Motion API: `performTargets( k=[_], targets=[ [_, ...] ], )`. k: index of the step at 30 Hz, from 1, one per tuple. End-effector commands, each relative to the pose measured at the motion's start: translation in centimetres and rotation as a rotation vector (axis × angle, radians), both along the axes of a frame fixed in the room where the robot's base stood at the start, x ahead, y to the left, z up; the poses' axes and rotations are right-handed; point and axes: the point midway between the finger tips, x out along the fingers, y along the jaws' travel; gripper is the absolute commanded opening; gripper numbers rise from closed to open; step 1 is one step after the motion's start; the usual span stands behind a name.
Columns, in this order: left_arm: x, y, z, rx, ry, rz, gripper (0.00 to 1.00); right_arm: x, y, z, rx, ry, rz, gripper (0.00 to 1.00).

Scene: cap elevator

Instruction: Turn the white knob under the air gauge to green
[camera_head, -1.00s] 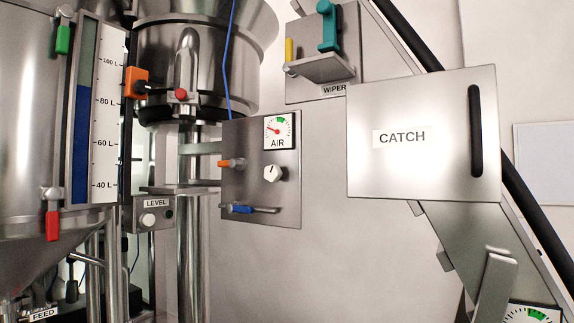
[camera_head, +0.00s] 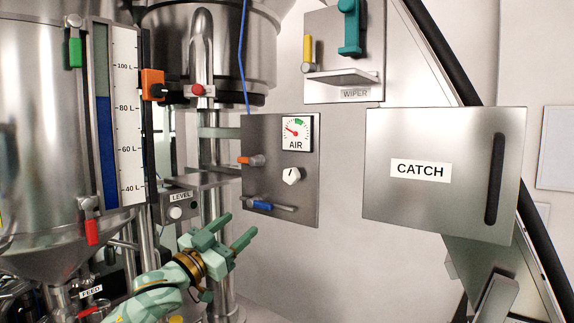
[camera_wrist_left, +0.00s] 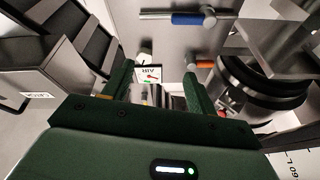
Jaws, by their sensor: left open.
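The white knob (camera_head: 291,176) sits on a grey metal panel (camera_head: 262,140), below the round air gauge (camera_head: 296,131). The gauge needle points up and left, in the red part, away from the green band at the top right. My left gripper (camera_head: 245,229) is open and empty, below and left of the panel, apart from the knob. In the left wrist view the knob (camera_wrist_left: 144,58) shows beside the left finger, and the gauge (camera_wrist_left: 148,75) shows between the open fingers (camera_wrist_left: 162,75). My right gripper is not in view.
The panel also carries an orange-handled valve (camera_head: 251,160) and a blue-handled valve (camera_head: 263,205). The LEVEL box (camera_head: 178,206) is left of the panel. The CATCH box (camera_head: 444,172) juts out at right. Wall between panel and CATCH box is clear.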

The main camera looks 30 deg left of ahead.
Motion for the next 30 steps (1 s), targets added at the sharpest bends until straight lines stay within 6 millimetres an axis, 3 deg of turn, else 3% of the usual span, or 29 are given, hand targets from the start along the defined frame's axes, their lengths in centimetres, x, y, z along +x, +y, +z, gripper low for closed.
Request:
performTargets(
  k=[1,3,8,21,30],
  targets=[
    [-0.7,-1.2,1.6,-0.012,-0.024,-0.035,0.58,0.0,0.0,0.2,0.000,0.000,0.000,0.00],
    [-1.3,-2.3,2.8,-0.034,-0.044,-0.073,0.58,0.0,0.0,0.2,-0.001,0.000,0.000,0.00],
    [-0.4,-2.9,4.0,-0.049,-0.053,-0.089,0.58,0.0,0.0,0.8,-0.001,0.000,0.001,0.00],
    [9.2,-4.3,8.2,-0.048,-0.050,-0.086,0.58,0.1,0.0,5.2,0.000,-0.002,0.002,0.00],
    [13.0,-5.0,9.2,-0.047,-0.048,-0.087,0.58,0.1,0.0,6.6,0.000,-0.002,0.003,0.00]
  ],
)
